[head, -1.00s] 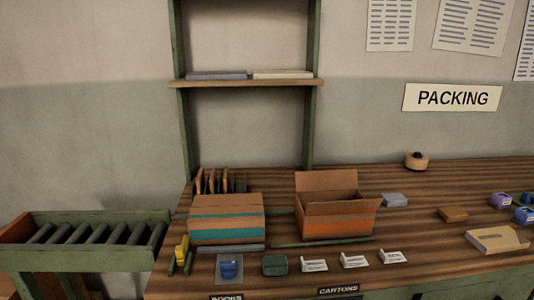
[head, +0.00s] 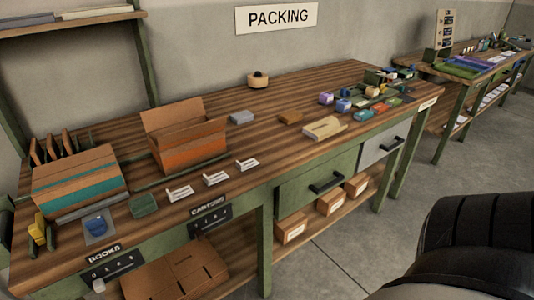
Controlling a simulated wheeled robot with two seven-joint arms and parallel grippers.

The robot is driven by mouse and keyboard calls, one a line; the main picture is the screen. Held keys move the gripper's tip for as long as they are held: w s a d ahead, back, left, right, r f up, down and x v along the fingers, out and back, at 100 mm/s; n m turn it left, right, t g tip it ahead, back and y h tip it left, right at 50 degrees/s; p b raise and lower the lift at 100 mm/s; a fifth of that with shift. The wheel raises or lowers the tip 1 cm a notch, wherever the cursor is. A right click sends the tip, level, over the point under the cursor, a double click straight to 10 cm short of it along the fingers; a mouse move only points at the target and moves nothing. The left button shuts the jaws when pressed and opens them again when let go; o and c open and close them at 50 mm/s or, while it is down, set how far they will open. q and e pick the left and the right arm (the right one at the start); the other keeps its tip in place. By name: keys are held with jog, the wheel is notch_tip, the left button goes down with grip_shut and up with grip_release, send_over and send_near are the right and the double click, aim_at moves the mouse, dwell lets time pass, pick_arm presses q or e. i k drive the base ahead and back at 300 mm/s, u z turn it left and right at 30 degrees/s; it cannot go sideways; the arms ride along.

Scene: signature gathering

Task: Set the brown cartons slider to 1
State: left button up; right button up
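A dark slider panel under the "CARTONS" label (head: 208,205) is on the front edge of the packing table, left of centre. The cartons slider panel (head: 211,221) carries small pale marks, too small to read, and I cannot tell where its knob stands. A similar panel under the "BOOKS" label (head: 103,254) is to its left, with a pale knob (head: 99,286) near its left end. Neither of my grippers is in view.
An open orange-banded carton (head: 190,150) and a teal-banded carton (head: 80,185) stand on the table (head: 260,155). Brown boxes (head: 291,228) sit on the lower shelf. A second bench (head: 445,72) stands at the back right. Floor is clear in front of the drawers.

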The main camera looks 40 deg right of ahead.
aim_at(199, 235)
jog(key=k, duration=0.85)
jog(key=z, duration=1.25)
jog(key=i, duration=0.5)
jog(key=z, duration=0.05)
